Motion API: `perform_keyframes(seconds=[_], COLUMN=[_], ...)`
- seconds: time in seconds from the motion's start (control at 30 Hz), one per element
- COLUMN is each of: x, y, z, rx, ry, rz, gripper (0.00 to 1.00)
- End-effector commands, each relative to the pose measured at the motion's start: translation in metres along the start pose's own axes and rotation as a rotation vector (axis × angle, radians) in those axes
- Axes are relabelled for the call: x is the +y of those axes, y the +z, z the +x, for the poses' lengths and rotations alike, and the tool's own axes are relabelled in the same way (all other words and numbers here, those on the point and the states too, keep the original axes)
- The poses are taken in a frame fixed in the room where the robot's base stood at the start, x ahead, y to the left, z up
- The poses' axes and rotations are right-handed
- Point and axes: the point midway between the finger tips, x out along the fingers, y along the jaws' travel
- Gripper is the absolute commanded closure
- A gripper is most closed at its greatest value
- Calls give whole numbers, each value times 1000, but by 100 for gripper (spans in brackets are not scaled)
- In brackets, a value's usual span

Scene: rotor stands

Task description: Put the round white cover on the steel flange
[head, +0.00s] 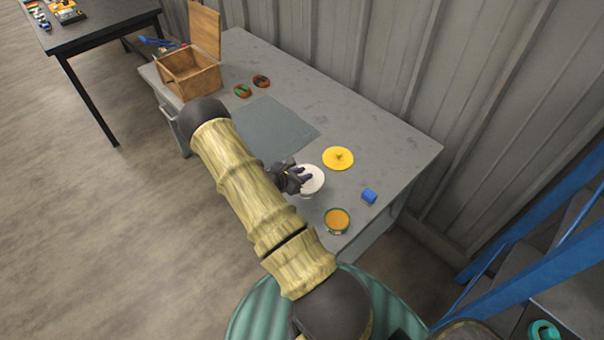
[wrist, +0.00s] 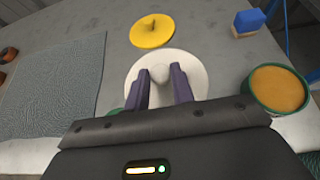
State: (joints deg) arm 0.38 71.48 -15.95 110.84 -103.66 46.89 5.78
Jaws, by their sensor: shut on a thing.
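The round white cover (head: 316,184) is near the right front part of the grey table. In the wrist view the cover (wrist: 203,78) is a pale disc with a rounded knob in its middle. My gripper (wrist: 159,73) has its two dark fingers shut on that knob; it also shows in the head view (head: 303,174). A bit of green shows below the cover's near left edge in the wrist view. I cannot make out a steel flange; what lies under the cover is hidden by it and by my gripper.
A yellow disc with a knob (head: 338,158) lies just behind the cover. A green-rimmed round holder with an orange top (head: 337,221) and a blue block (head: 369,196) are close by. A grey mat (head: 270,130), two small rings and an open wooden box (head: 190,72) are farther left.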

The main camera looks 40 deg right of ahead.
Motion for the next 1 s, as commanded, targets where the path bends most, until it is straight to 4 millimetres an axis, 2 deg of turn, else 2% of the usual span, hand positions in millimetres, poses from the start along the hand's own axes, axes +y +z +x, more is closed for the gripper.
perform_keyframes(seconds=[0.03,0.13,0.57,0.77,1.0], x=[0,0,1,2,2], y=[-2,-1,2,0,0], z=[1,0,-4,-33,-82], rx=[0,0,0,0,1], ry=[0,0,1,5,5], rz=[0,0,0,-2,0], gripper=[74,54,54,54,54])
